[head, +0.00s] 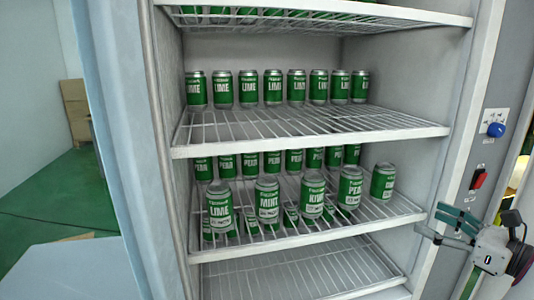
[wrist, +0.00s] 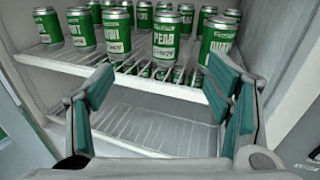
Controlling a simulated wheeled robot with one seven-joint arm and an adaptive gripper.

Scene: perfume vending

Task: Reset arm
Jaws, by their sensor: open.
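My gripper (head: 438,222) is at the lower right in the head view, just outside the cabinet's right front edge. Its teal-padded fingers are spread apart with nothing between them. In the wrist view my gripper (wrist: 163,88) points toward the lower shelves, with one finger on each side of the picture. The gap between the fingers is empty. A green PEAR can (wrist: 167,38) stands on the shelf beyond the fingers, apart from them. It also shows in the head view (head: 350,189), upright in the front row.
The open white cabinet has wire shelves. LIME cans (head: 273,88) line the back of the upper shelf (head: 300,130). A blue knob (head: 496,130) and red switch (head: 479,178) sit on the right frame.

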